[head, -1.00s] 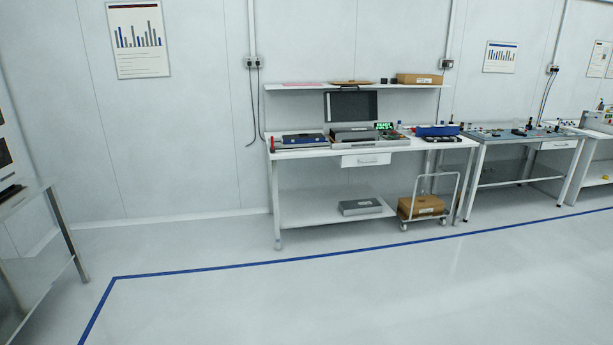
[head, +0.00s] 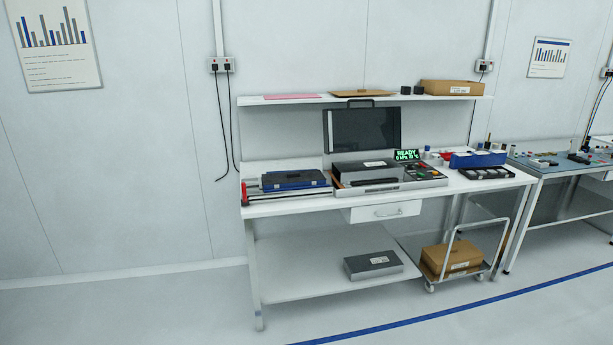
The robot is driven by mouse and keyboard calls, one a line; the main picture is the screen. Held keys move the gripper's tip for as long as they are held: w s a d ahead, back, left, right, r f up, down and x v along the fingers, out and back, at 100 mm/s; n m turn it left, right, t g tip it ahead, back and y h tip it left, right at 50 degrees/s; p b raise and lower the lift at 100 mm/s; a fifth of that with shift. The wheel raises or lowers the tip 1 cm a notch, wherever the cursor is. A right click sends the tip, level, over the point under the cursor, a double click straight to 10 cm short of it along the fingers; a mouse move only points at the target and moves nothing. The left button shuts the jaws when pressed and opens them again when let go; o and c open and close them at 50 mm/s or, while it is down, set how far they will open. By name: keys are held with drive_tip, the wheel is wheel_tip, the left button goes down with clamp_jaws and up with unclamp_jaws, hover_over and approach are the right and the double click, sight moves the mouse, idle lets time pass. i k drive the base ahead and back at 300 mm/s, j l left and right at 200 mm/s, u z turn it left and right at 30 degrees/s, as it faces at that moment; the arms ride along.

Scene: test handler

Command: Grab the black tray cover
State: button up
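A dark, see-through panel with a black handle on its top edge (head: 362,130) stands upright behind the grey test handler (head: 395,187) on the white workbench. A dark flat piece (head: 375,181) shows at the handler's front. Left of the handler, a black and blue flat tray (head: 295,179) lies on a light rail unit with red ends. I cannot tell for sure which of these dark pieces is the black tray cover. My gripper is not in view.
The white workbench (head: 480,187) has an upper shelf (head: 310,99) and a lower shelf bearing a grey box (head: 373,264). A trolley with a carton (head: 450,258) stands at its right. A green display (head: 406,155) reads READY. The floor in front is clear.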

sight(268, 179)
drive_tip(key=i+u, duration=0.2)
drive_tip(key=i, duration=0.3)
drive_tip(key=i+l+u, duration=0.15)
drive_tip(key=i, duration=0.35)
drive_tip(key=i+l+u, duration=0.2)
drive_tip(key=i, duration=0.3)
drive_tip(key=i+l+u, duration=0.2)
drive_tip(key=u, duration=0.25)
drive_tip(key=i+l+u, duration=0.3)
drive_tip(key=u, duration=0.15)
drive_tip(key=i+l+u, duration=0.4)
drive_tip(key=l+u, duration=0.45)
drive_tip(key=i+l+u, duration=0.2)
drive_tip(key=l, duration=0.2)
drive_tip(key=l+u, duration=0.15)
drive_tip(key=l, duration=0.3)
